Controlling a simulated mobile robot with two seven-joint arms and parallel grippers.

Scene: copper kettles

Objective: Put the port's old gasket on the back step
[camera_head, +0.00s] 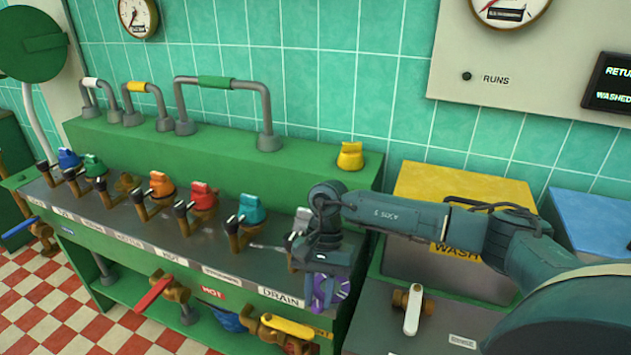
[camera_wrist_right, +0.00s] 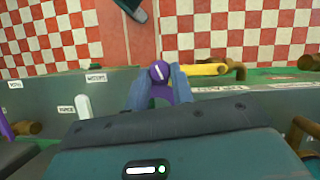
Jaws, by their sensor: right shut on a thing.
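My right gripper (camera_head: 322,270) is at the front edge of the green counter, by the DRAIN label. It is shut on a purple piece with a white stripe (camera_head: 328,292). In the right wrist view the purple piece (camera_wrist_right: 159,74) sits between the two fingers (camera_wrist_right: 160,92). I cannot tell a separate gasket in either view. The back step (camera_head: 300,168) is the raised green ledge behind the row of ports. A yellow fitting (camera_head: 350,157) stands on its right end. One port (camera_head: 128,184) in the row shows bare brass without a coloured cap. My left gripper is not in view.
Blue, green, orange, red (camera_head: 203,195) and teal (camera_head: 252,209) capped ports line the counter, with a whitish one (camera_head: 302,222) close to my right wrist. Grey pipes (camera_head: 268,115) rise from the step. A yellow-handled valve (camera_head: 287,326) is below. A WASH basin (camera_head: 400,268) lies right.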

